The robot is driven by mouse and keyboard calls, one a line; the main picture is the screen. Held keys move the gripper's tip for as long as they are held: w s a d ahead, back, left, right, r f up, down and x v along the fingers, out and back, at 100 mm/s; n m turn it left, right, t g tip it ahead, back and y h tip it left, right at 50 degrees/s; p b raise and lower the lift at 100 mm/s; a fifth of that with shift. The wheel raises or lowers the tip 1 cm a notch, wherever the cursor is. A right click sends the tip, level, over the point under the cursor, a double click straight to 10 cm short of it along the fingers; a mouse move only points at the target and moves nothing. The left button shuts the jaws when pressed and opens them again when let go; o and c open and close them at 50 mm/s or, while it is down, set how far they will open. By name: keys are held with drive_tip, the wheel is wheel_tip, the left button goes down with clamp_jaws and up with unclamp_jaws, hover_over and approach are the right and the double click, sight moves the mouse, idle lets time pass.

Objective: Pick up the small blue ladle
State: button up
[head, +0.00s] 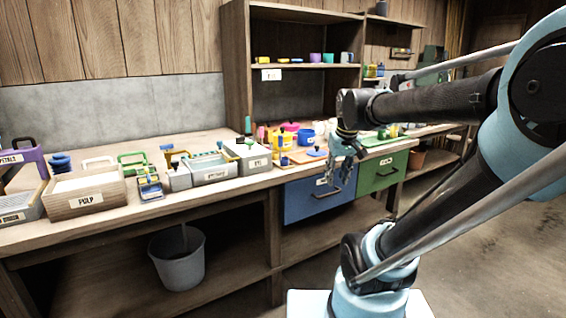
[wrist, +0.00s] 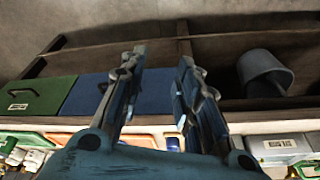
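My gripper (head: 336,178) hangs at the counter's front edge, before the blue drawer in the head view. In the wrist view my gripper (wrist: 161,62) has its two fingers apart with nothing between them. I cannot pick out the small blue ladle with certainty. Small blue items stand near the blue mug (head: 306,136) on the counter, too small to tell apart. My gripper and arm hide part of the counter there.
The workbench (head: 215,205) carries a PULP box (head: 85,196), several labelled trays and tools. Below are a blue drawer (head: 300,203), a green drawer (head: 381,173) and a grey bucket (head: 177,262). A wooden shelf unit (head: 236,70) stands behind. The floor in front is clear.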

drive_tip(key=w+a+r+n, duration=0.2)
drive_tip(key=w+a+r, duration=0.55)
drive_tip(key=w, duration=0.45)
drive_tip(key=n+y, duration=0.2)
approach(280, 136)
drive_tip(key=shift+t, duration=0.4)
drive_tip(key=x, duration=1.1)
drive_tip(key=shift+s+f, duration=0.3)
drive_tip(key=shift+d+x, duration=0.15)
drive_tip(key=shift+x, duration=0.85)
drive_tip(key=shift+d+x, duration=0.15)
drive_tip(key=shift+x, duration=0.9)
drive_tip(key=shift+d+x, duration=0.2)
drive_tip(key=shift+x, duration=0.8)
drive_tip(key=shift+f, duration=0.1)
clamp_jaws()
